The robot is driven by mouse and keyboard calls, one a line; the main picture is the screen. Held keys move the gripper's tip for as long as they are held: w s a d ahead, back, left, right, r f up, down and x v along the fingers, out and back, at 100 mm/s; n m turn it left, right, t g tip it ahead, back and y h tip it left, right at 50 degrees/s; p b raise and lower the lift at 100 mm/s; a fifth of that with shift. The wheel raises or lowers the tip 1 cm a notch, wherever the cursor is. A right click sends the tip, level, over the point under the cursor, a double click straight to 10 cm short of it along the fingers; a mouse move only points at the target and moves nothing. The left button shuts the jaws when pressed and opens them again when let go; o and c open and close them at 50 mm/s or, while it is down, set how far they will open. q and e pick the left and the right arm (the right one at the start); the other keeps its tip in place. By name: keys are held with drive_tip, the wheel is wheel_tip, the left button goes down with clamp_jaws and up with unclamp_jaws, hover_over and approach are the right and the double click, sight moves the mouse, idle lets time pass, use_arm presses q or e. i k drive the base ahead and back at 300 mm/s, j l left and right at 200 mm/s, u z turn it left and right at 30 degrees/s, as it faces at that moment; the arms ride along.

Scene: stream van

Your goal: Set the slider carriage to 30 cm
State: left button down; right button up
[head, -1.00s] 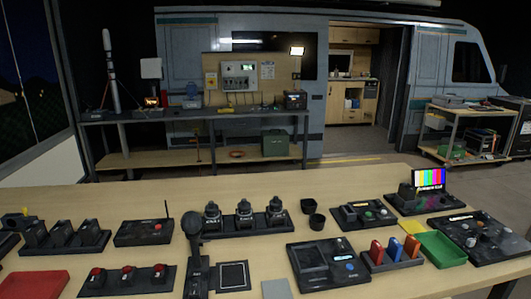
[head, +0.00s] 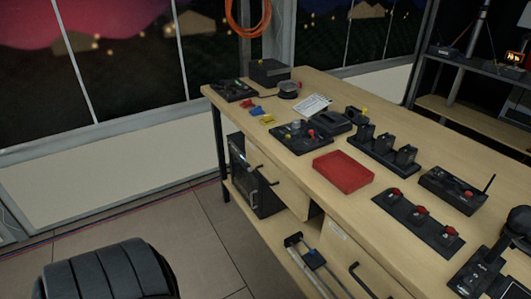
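A slider rail (head: 326,286) lies low under the front edge of the table, on or near its lower shelf, in the head view. The near end of the rail runs out of the bottom of the picture. Any scale marks are too small to read, so I cannot tell the carriage's position in centimetres. Neither of my grippers is in view.
The wooden table (head: 372,203) holds a red tray (head: 343,172), several button panels and a radio-like box (head: 454,188). Open floor (head: 165,220) lies left of the table. A black ridged object (head: 108,275) fills the lower left. Drawer handles stick out from the table front.

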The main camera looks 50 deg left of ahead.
sight(313, 258)
drive_tip(key=u, duration=1)
